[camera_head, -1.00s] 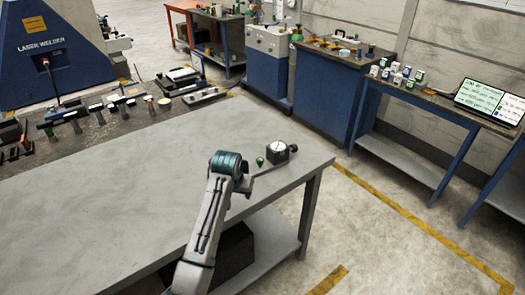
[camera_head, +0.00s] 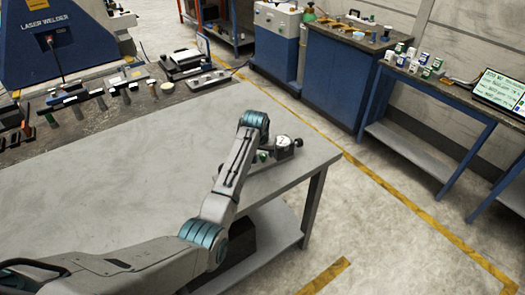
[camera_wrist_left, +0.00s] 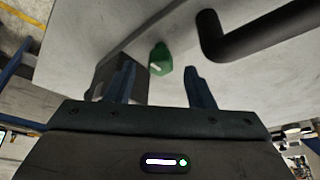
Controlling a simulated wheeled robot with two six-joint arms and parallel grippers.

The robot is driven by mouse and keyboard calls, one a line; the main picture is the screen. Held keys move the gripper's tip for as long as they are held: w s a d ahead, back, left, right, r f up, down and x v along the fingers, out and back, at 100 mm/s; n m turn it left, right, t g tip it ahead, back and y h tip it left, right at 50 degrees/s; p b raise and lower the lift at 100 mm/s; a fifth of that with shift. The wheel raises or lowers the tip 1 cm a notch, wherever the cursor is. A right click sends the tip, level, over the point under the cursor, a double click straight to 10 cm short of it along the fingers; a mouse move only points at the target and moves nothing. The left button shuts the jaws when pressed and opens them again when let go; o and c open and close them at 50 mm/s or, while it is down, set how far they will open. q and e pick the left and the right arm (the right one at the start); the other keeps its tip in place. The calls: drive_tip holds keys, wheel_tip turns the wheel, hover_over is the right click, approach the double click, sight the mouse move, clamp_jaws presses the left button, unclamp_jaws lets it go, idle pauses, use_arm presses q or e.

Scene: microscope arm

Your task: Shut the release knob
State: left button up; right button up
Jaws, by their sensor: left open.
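A small green knob (camera_head: 263,156) stands by a dark block with a round white dial (camera_head: 283,142) at the right end of the grey table. My left arm reaches over to it, and the arm's wrist hides part of this area. In the left wrist view my left gripper (camera_wrist_left: 160,67) is open, with its two dark fingers apart. The green knob (camera_wrist_left: 160,57) shows between and beyond the fingertips, with a white mark on it. The dark block (camera_wrist_left: 114,76) is beside the left finger. I cannot tell whether the fingers touch either. My right gripper is out of view.
A thick black bent bar (camera_wrist_left: 255,36) crosses the upper right of the left wrist view. The grey table (camera_head: 110,175) is bare in its middle. Several tools and parts lie along its far-left side. The table's right edge is close to the knob.

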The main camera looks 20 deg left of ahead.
use_arm(q)
drive_tip(key=shift+x, duration=0.85)
drive_tip(key=shift+f, duration=0.1)
drive_tip(key=shift+w, duration=0.1)
drive_tip(key=shift+c, duration=0.9)
drive_tip(key=c, duration=0.8)
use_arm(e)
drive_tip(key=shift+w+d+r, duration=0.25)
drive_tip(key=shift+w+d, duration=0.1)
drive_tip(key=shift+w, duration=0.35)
